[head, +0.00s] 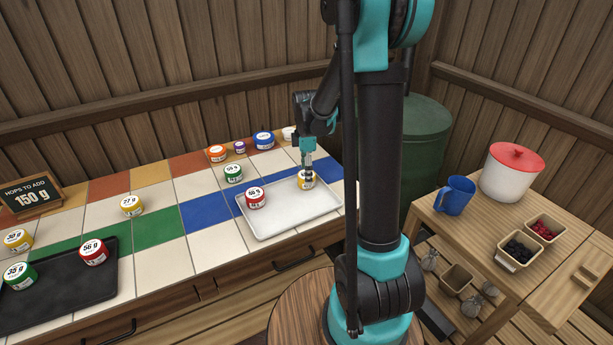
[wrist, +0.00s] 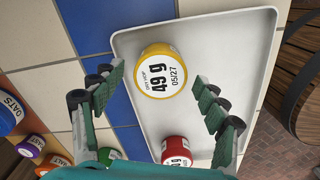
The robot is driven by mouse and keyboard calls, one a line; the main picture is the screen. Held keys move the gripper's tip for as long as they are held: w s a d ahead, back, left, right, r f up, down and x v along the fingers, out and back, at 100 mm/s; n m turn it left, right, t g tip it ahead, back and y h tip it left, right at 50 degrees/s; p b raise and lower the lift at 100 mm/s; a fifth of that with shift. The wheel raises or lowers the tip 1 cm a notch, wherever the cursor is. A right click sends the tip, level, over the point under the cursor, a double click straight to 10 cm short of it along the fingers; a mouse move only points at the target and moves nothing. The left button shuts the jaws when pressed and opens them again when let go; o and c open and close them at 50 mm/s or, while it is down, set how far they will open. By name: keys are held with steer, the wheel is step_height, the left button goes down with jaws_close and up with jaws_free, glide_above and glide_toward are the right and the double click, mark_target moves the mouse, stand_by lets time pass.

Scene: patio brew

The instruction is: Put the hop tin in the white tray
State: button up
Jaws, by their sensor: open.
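The white tray (head: 290,222) lies on the tiled counter, and its bare surface also shows in the wrist view (wrist: 235,60). A yellow hop tin (head: 306,181) marked 49 g sits at the tray's far right part; its label faces up in the wrist view (wrist: 161,72). A red tin (head: 255,198) stands in the tray's left part and is partly cut off by my gripper in the wrist view (wrist: 176,151). My gripper (head: 308,164) is open above the yellow tin, with its fingers (wrist: 158,76) on either side of it and gaps visible.
A black tray (head: 65,300) holds a red tin (head: 94,251) and a green tin (head: 19,276). A yellow tin (head: 131,206) and a green tin (head: 233,173) stand on the tiles. Several tins line the back. A sign (head: 31,196) reads 150 g. A side table holds a blue mug (head: 455,196).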

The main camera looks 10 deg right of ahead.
step_height(320, 180, up, 10)
steer(key=s+d+f+m+t, duration=0.2)
steer(key=s+f+m, duration=0.3)
steer(key=s+m, duration=0.3)
steer(key=s+d+f+m+t, duration=0.2)
steer(key=s+f+m, duration=0.2)
steer(key=s+m, duration=0.5)
steer(key=s, duration=0.5)
steer(key=shift+f, duration=0.35)
